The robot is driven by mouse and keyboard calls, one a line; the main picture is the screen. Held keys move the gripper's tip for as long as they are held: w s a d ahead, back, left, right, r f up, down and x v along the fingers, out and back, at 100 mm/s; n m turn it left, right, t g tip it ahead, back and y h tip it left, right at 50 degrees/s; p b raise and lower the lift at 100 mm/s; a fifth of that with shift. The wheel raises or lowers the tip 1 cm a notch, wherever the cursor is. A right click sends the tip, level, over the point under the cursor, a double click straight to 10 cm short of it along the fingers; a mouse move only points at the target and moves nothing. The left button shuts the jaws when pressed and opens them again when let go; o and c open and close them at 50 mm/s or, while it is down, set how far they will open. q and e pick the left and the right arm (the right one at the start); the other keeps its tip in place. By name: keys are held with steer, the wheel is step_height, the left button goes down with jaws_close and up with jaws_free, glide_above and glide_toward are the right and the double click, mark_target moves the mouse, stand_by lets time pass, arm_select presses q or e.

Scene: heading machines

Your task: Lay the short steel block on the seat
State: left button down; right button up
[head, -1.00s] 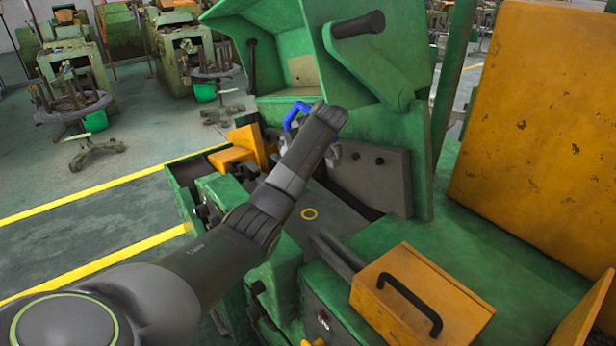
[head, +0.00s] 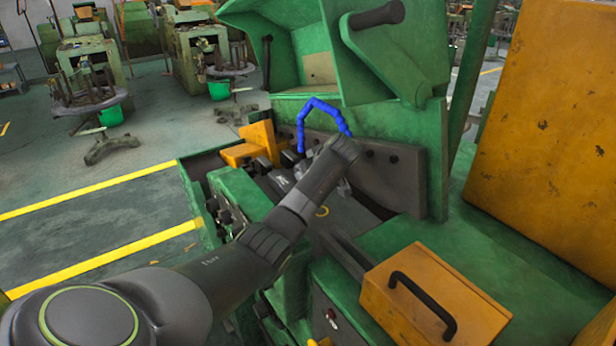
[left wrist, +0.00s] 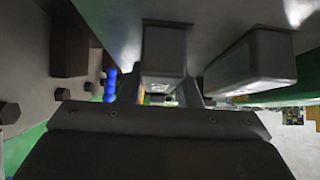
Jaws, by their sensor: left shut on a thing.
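In the head view my left forearm and wrist cover most of the gripper and the block. Whether the block touches anything is hidden. My right gripper is not in view.
A blue curved hose (head: 319,103) stands up close behind my wrist and also shows in the left wrist view (left wrist: 110,84). A grey bolted wall (head: 395,172) is close on the right. An orange box with a black handle (head: 430,300) sits at the front right.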

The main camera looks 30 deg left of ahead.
arm_select(q)
steer(key=shift+r, duration=0.15)
steer(key=c, duration=1.1)
jaws_free()
steer(key=shift+s, duration=0.1)
steer(key=shift+o, duration=0.2)
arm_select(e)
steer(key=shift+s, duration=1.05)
